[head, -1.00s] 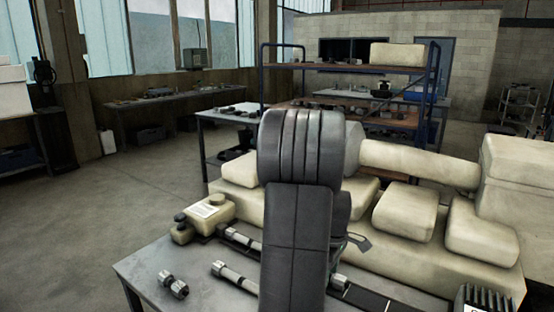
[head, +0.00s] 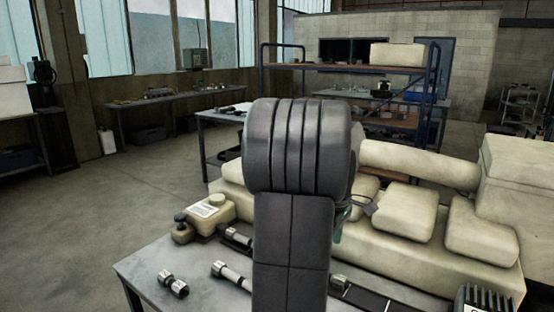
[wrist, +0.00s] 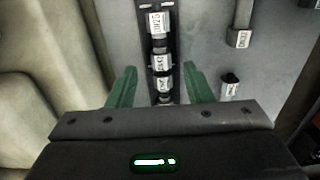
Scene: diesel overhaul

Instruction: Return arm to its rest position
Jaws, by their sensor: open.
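My arm (head: 293,190) rises in the middle of the head view, in front of the workbench. My gripper (wrist: 161,86) shows in the wrist view with its two green fingers apart and nothing between them at their tips. Below it in that view lies a dark strip (wrist: 172,22) holding several labelled metal parts. In the head view my gripper is mostly hidden behind the arm; only a sliver of green shows at the arm's right side.
The grey workbench (head: 150,262) carries a cream canister (head: 212,212), a small metal fitting (head: 173,284) and a cylindrical tool (head: 232,275). A large cream engine block (head: 410,255) stands right behind it. A blue-framed shelf (head: 350,69) stands farther back. Open floor (head: 80,220) lies to the left.

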